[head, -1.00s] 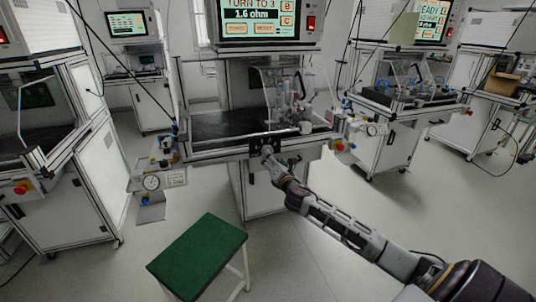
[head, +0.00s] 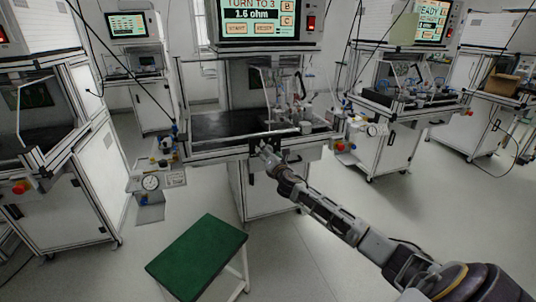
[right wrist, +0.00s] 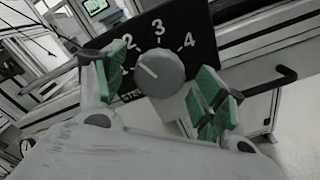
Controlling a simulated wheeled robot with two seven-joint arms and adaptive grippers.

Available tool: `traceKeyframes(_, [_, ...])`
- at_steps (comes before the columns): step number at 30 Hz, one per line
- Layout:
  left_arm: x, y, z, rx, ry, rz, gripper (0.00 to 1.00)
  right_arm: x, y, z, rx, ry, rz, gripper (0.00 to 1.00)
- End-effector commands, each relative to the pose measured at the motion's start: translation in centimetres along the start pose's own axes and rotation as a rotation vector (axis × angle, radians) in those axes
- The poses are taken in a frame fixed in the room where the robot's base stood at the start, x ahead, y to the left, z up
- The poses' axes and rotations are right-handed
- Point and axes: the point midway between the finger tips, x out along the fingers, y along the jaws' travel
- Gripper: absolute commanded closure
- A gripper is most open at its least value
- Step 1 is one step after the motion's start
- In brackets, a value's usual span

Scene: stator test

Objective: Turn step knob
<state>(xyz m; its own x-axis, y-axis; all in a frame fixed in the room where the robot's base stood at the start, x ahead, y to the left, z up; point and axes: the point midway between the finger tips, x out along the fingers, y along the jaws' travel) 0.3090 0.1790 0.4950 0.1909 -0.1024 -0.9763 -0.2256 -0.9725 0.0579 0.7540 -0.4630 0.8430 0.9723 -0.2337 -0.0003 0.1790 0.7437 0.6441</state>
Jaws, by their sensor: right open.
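The step knob (right wrist: 160,73) is a round grey dial on a black panel (right wrist: 205,30) with the numbers 2, 3 and 4 visible. Its white mark points to the upper left, on the side of the 2 and away from the 3. The left finger hides the panel's left part, and the lettering below is partly covered. My right gripper (right wrist: 160,88) is open, its green-padded fingers on either side of the knob; I cannot tell whether they touch it. In the head view my right gripper (head: 264,150) is at the front edge of the middle bench. My left gripper is not in view.
The screen (head: 258,22) above the bench reads "TURN TO 3" and "1.6 ohm". A green-topped stool (head: 198,255) stands in front. A black handle (right wrist: 270,82) lies right of the gripper.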

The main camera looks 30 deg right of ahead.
Motion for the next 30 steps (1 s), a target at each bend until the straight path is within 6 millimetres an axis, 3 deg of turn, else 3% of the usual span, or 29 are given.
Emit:
traceKeyframes(16, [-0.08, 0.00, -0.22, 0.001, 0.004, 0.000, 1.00, 0.69, 0.03, -0.02, 0.001, 0.000, 0.000, 0.31])
traceKeyframes(26, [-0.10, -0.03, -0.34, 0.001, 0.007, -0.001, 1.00, 0.69, 0.01, 0.00, 0.000, 0.000, 0.000, 0.73])
traceKeyframes(30, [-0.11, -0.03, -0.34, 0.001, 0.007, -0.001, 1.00, 0.68, 0.00, 0.00, 0.003, 0.000, -0.001, 0.75])
